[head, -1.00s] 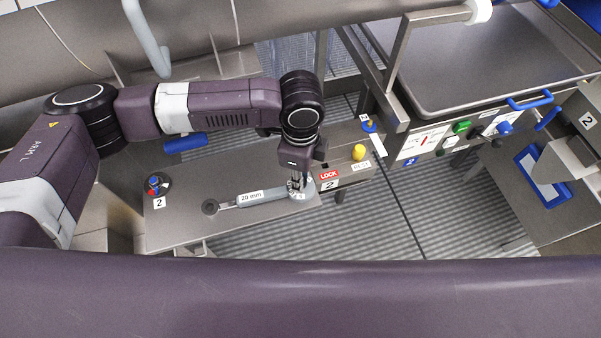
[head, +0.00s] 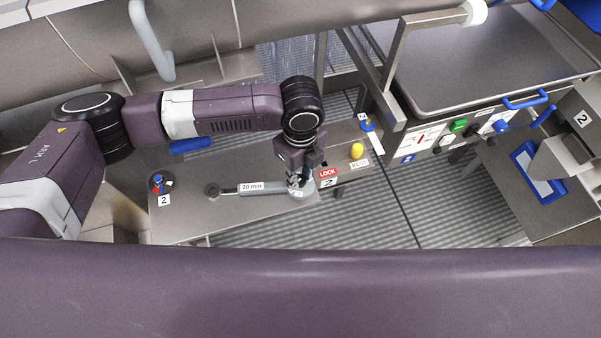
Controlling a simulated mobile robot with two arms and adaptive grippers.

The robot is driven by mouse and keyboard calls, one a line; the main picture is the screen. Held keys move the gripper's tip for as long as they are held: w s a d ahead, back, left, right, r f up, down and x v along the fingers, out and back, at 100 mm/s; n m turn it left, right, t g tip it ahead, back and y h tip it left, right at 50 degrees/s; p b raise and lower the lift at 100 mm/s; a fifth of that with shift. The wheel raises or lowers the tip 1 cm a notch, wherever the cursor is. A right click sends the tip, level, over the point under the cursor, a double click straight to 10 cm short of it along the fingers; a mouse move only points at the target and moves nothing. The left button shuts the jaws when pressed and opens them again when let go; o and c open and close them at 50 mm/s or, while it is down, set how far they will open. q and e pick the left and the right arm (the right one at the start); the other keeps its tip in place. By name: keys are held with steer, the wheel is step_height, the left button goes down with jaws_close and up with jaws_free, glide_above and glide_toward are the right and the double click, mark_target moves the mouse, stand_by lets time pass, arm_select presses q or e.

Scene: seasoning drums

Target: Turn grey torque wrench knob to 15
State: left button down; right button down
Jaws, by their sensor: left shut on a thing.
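The grey torque wrench (head: 264,188), labelled "20 mm", lies on the steel shelf. Its round tip end (head: 212,191) is at the left and its wide round grey head (head: 306,191) is at the right, by the red LOCK label. My left gripper (head: 298,184) points down and is shut on the grey knob at the wrench's right end. The fingers and wrist hide most of the knob, and its scale is too small to read. My right gripper does not show.
A red and blue knob (head: 159,184) on a black base sits at the shelf's left end. A yellow knob (head: 357,151) stands right of the wrench, by a REST label. Farther right is a control panel (head: 422,141) with a green button. Striped floor lies below the shelf.

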mark_target(300, 179)
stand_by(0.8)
arm_select(q)
steer(key=c, duration=1.7)
jaws_free()
steer(key=shift+r, duration=0.1)
step_height(300, 179, up, 12)
steer(key=shift+f, duration=0.1)
